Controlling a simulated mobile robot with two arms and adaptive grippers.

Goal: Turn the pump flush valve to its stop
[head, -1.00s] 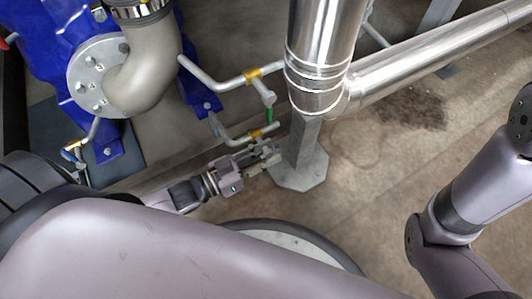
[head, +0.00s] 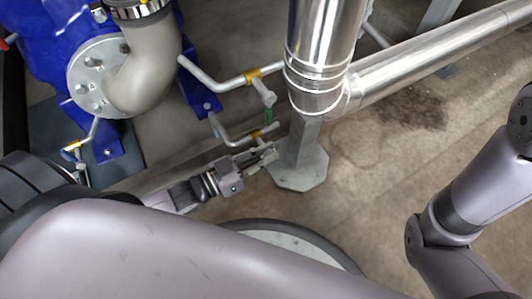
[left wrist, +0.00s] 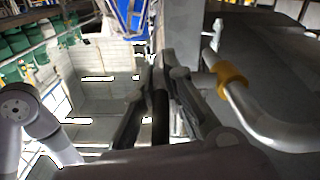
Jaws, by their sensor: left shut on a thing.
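The flush valve sits at the thin grey pipe ends between the blue pump and the steel column. The lower pipe (head: 232,141) has a yellow band (head: 256,133), and a small green part (head: 268,115) shows just above. My left gripper (head: 268,153) is at the end of this lower pipe, its fingers shut on a small part, most likely the valve handle, mostly hidden by the fingers. In the left wrist view the fingers (left wrist: 168,75) close together beside the pipe's yellow band (left wrist: 232,75). My right gripper is out of view.
The blue pump (head: 50,40) with its grey elbow pipe (head: 148,70) is at the upper left. The upper thin pipe (head: 225,84) runs above my gripper. A grey post on a foot plate (head: 300,172) stands close to its right. Open floor (head: 370,170) lies right of the post.

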